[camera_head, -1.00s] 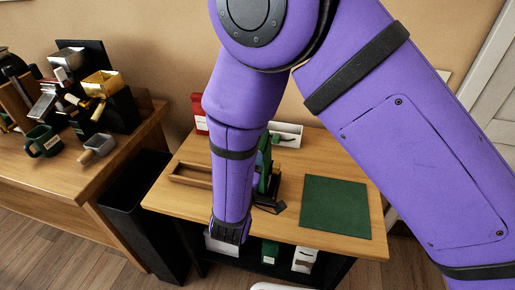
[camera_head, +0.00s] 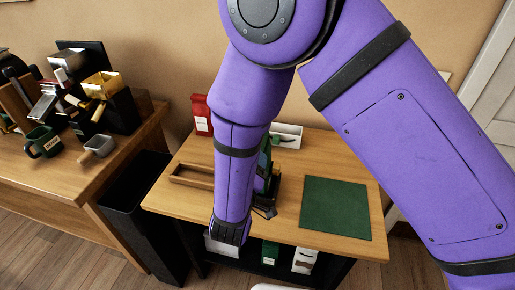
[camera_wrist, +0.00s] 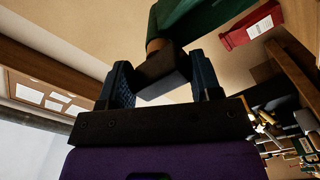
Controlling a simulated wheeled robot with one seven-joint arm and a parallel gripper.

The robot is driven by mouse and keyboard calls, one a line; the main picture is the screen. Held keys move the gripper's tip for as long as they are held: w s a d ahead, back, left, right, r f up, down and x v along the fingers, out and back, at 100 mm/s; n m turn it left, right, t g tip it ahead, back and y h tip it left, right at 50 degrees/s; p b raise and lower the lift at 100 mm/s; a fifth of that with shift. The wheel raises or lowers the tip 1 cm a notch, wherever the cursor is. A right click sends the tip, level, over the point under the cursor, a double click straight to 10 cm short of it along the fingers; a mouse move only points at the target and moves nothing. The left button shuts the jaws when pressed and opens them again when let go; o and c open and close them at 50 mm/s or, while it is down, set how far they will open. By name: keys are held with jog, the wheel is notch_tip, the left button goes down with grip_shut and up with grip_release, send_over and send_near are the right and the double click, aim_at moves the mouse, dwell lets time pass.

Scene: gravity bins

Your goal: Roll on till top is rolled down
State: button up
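A green item (camera_head: 264,160), partly hidden behind my arm, stands on the wooden table; I cannot make out its top in the head view. In the wrist view a green surface (camera_wrist: 205,18) fills the upper middle, with a brown edge and a dark block (camera_wrist: 160,70) below it. My gripper (camera_wrist: 163,80) has its two dark fingers well apart, one on each side of the dark block. I cannot tell whether they touch it. In the head view the fingertips are mostly hidden; a small dark part shows beside my wrist.
A green mat (camera_head: 336,207) lies right on the table (camera_head: 290,225). A wooden tray (camera_head: 192,176), a red bag (camera_head: 201,113) and a white box (camera_head: 288,134) stand around. A black bin (camera_head: 140,215) is left of the table. A cluttered counter (camera_head: 60,175) is further left.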

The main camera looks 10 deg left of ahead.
jog(key=shift+s, duration=0.15)
jog(key=s, duration=0.4)
jog(key=shift+s+a, duration=0.2)
jog(key=shift+s, duration=0.15)
dwell(0.9)
